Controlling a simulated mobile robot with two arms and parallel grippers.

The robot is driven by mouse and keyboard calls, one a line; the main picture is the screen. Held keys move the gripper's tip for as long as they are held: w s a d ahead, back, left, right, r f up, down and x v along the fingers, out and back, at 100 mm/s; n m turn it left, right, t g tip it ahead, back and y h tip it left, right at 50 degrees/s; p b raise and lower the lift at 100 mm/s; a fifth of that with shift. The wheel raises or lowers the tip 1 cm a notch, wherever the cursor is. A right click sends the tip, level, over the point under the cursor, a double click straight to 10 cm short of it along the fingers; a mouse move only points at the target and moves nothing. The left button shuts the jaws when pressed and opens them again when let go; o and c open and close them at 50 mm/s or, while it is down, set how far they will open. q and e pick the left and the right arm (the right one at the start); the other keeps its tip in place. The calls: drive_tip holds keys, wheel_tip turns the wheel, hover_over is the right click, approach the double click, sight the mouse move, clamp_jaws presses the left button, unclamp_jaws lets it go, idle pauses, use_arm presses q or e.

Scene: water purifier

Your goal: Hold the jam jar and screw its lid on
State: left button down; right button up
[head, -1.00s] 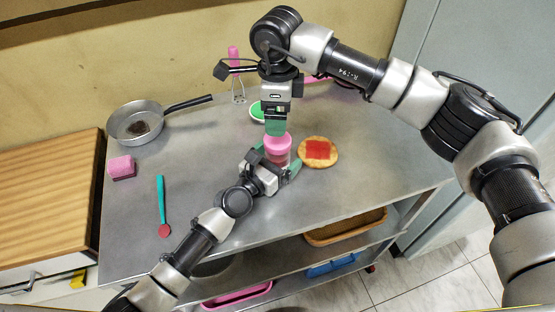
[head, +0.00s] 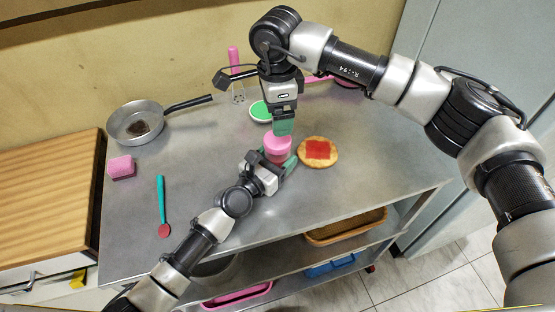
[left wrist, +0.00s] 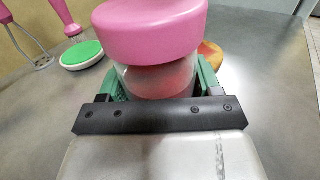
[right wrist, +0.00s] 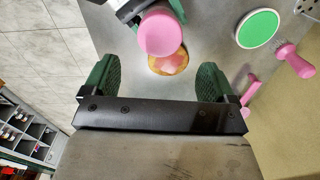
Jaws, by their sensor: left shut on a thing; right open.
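The jam jar (left wrist: 158,80) is clear with reddish-pink contents and stands upright between the green fingers of my left gripper (left wrist: 160,85), which is shut on its body. The pink lid (left wrist: 150,28) sits on top of the jar; I cannot tell how far it is screwed down. The lid also shows in the head view (head: 277,149) and the right wrist view (right wrist: 160,32). My right gripper (right wrist: 155,75) is open and empty, with its fingers apart. In the head view it (head: 283,128) hangs just above and behind the lid.
Bread with red jam (head: 318,151) lies right of the jar. A green-topped white disc (head: 261,110) and a pink-handled utensil (head: 234,60) are behind. A pan (head: 136,122), a pink sponge (head: 121,167) and a teal-handled spoon (head: 161,200) lie left. The front right tabletop is clear.

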sight(277, 139)
drive_tip(key=n, duration=0.5)
drive_tip(key=shift+n, duration=0.3)
drive_tip(key=shift+f, duration=4)
drive_tip(key=c, duration=0.9)
drive_tip(key=m, duration=0.5)
drive_tip(key=o, duration=1.1)
drive_tip(key=shift+c, duration=0.2)
